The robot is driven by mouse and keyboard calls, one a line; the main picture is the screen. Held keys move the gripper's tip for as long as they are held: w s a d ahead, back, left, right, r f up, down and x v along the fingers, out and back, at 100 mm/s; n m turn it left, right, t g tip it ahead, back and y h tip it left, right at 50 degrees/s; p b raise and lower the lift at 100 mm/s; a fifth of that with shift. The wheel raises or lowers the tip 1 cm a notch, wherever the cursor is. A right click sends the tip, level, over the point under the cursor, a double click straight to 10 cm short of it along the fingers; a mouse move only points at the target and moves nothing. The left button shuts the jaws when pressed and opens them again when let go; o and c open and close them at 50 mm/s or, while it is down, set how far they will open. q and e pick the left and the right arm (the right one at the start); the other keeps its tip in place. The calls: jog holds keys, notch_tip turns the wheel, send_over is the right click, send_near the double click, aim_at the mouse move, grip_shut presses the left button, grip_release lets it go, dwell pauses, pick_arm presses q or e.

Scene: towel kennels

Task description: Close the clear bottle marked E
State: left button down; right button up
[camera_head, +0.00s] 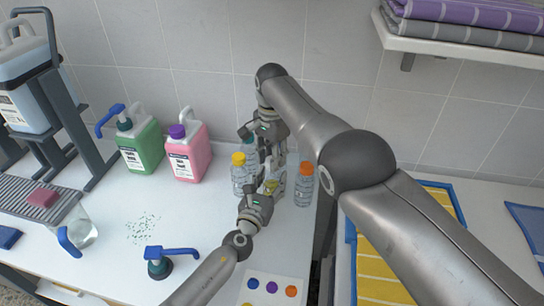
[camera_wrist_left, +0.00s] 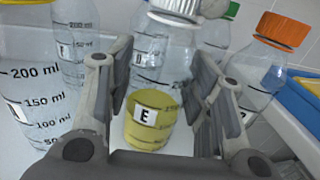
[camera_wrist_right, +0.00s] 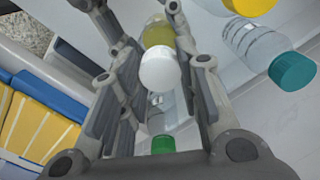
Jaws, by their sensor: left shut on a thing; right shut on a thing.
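The clear bottle marked E (camera_wrist_left: 152,122) holds yellow liquid and stands upright between the fingers of my left gripper (camera_head: 267,187), which is shut on it. A white cap (camera_wrist_right: 160,70) is at the bottle's mouth; it also shows at the top of the left wrist view (camera_wrist_left: 176,7). My right gripper (camera_head: 269,163) comes from above and is shut on the white cap. In the right wrist view the yellow liquid (camera_wrist_right: 158,33) shows beyond the cap. I cannot tell whether the cap is fully seated on the neck.
Close by stand an orange-capped bottle (camera_head: 304,185), a yellow-capped bottle (camera_head: 239,178), a teal-capped bottle (camera_wrist_right: 262,48) and a green-capped bottle (camera_wrist_right: 163,145). Green (camera_head: 141,145) and pink (camera_head: 190,152) jugs stand left. A blue-handled tap (camera_head: 168,256) is at the front.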

jog(key=m, duration=0.3)
jog(key=o, duration=0.6)
jog(key=shift+r, duration=2.25)
jog(key=shift+n, duration=0.3)
